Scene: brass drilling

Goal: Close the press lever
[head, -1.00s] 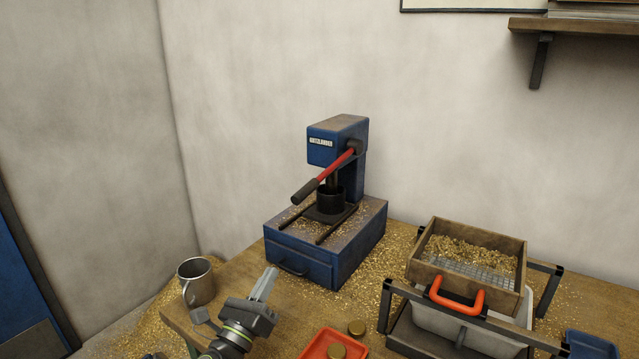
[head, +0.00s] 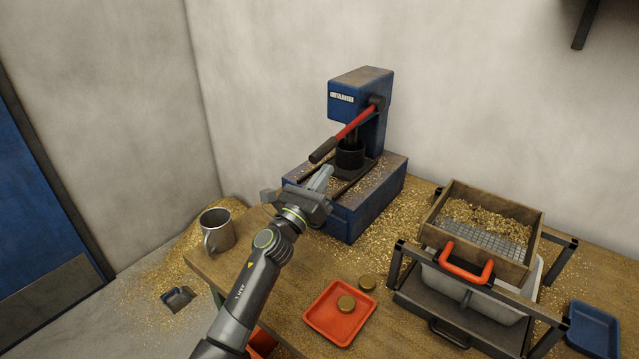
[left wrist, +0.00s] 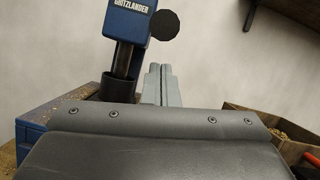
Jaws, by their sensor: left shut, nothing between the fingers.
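The blue press (head: 360,95) stands at the back of the bench, and its head also shows in the left wrist view (left wrist: 128,20). Its red lever (head: 355,125) slants down to the left and ends in a black grip (head: 323,150). In the left wrist view the round black end of the grip (left wrist: 164,25) faces the camera. A black cup (head: 349,157) sits under the press head. My left gripper (head: 323,178) is shut and empty, in front of the press and just below the grip in the picture, with a gap between them. My right gripper is not in view.
A metal mug (head: 217,230) stands at the bench's left end. A wooden sieve box (head: 452,208) on a black stand is at the right, near a blue tray (head: 594,330). Brass chips cover much of the bench.

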